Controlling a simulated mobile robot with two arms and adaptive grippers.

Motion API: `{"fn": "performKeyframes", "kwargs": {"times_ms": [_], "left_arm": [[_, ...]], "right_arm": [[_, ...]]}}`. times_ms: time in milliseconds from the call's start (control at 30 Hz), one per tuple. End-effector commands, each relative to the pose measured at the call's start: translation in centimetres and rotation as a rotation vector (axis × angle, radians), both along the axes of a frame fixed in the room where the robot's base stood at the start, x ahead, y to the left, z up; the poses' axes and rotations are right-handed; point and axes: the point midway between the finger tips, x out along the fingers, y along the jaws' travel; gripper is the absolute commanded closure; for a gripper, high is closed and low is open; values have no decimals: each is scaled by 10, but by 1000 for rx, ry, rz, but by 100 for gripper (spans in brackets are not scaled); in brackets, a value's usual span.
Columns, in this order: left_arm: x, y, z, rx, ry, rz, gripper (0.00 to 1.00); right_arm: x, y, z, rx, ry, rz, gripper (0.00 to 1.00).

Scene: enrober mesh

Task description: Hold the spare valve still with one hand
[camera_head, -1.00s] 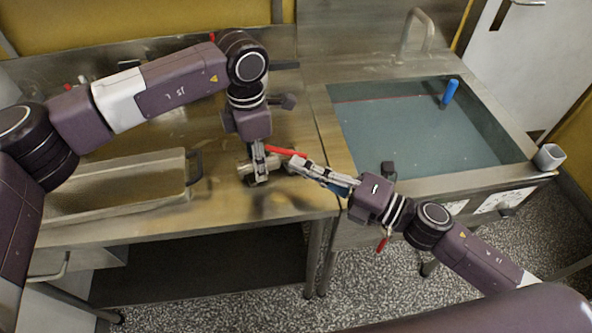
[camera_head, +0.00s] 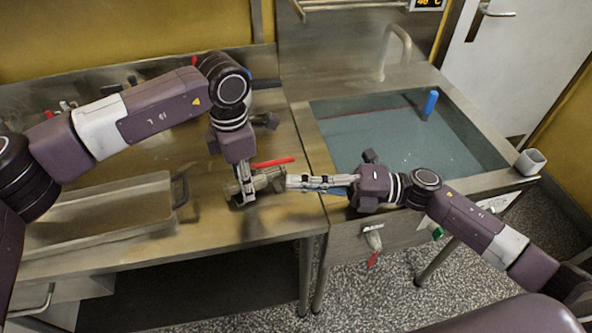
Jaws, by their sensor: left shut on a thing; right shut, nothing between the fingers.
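The spare valve (camera_head: 264,179) is a small metal body with a red lever handle (camera_head: 273,162). It is on the steel table near the table's right edge, beside the sink. My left gripper (camera_head: 243,196) points down from above and is shut on the valve at its left side, hiding part of it. My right gripper (camera_head: 290,182) comes in level from the right. It is shut with nothing between its fingers, its tips close to the valve's right side. I cannot tell whether they touch it.
A metal tray (camera_head: 100,240) with a dark handle lies at the left. The water-filled sink (camera_head: 400,135) at the right holds a blue object (camera_head: 430,105). A white cup (camera_head: 530,162) stands on the sink's right corner. Another red-handled valve (camera_head: 373,241) is on the sink's front.

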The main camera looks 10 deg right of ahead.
Motion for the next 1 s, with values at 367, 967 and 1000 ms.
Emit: {"fn": "performKeyframes", "kwargs": {"times_ms": [367, 967, 1000], "left_arm": [[0, 0, 0, 0, -1, 1, 100], [1, 0, 0, 0, -2, 2, 100], [1, 0, 0, 0, -2, 2, 100]], "right_arm": [[-27, -72, -7, -3, 4, -2, 100], [-34, -97, -6, 0, 0, 0, 100], [-34, -97, -6, 0, 0, 0, 100]]}}
